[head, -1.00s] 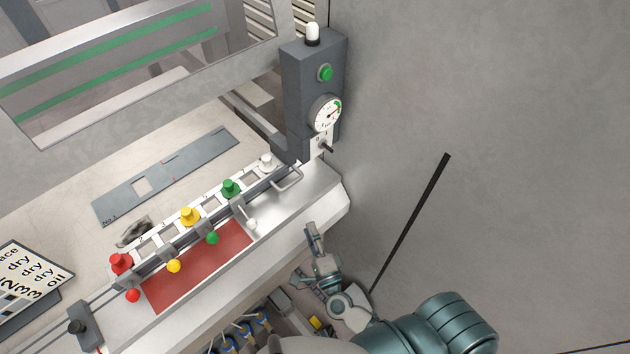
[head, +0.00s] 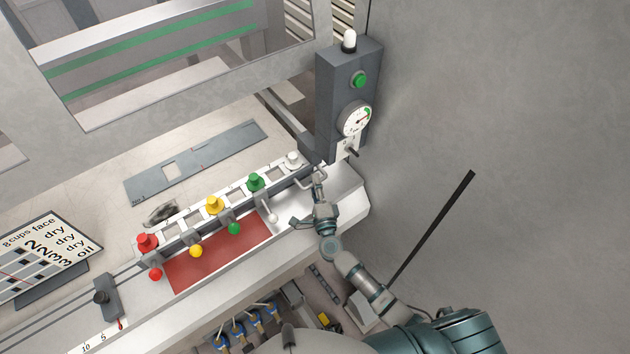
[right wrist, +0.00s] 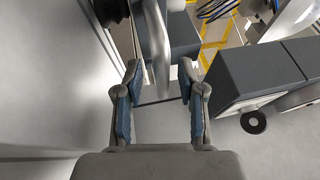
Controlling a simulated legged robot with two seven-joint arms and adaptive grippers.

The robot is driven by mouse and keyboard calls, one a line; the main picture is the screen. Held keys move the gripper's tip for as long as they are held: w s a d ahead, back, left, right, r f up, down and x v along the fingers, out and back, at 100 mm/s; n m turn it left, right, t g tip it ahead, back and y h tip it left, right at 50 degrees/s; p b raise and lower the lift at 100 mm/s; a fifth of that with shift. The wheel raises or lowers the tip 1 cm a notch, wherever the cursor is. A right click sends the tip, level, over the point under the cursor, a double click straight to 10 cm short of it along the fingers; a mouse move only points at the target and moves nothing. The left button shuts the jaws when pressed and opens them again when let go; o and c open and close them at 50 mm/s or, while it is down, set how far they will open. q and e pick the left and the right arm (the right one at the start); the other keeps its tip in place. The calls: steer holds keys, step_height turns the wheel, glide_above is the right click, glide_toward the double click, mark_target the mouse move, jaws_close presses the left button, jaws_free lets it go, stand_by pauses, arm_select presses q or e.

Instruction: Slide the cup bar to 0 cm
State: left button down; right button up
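The cup bar (head: 186,221) is a pale bar running diagonally along the machine's front ledge, carrying red, yellow, green and white knobs. A bent metal handle (head: 322,178) is at its right end. My right gripper (head: 306,199) is open at that handle, one finger close to it. In the right wrist view, a thick metal rod (right wrist: 157,45) lies between the two open fingers (right wrist: 159,72); no grip on it shows. A scale marked 10 and 5 (head: 94,342) is at the lower left, with a red pointer (head: 121,324) just right of the 5. My left gripper is not in view.
A dark post (head: 340,90) with a green button, dial and small lever stands just beyond the handle. A red mat (head: 215,258) lies on the front ledge. A lettered sign (head: 45,255) stands at left. The grey floor at right is mostly clear.

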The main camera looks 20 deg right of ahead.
mark_target(307, 173)
steer(key=shift+w+d, duration=0.2)
steer(key=shift+w, duration=0.2)
steer(key=shift+r, duration=0.1)
jaws_close()
steer(key=shift+a, duration=0.1)
steer(key=w, duration=0.1)
steer(key=w+a, duration=0.1)
steer(key=w, duration=0.1)
steer(key=shift+w+a, duration=0.1)
steer(key=shift+w, duration=0.1)
steer(key=shift+w+a+f, duration=0.2)
steer(key=shift+w, duration=0.25)
jaws_free()
steer(key=shift+s, duration=0.1)
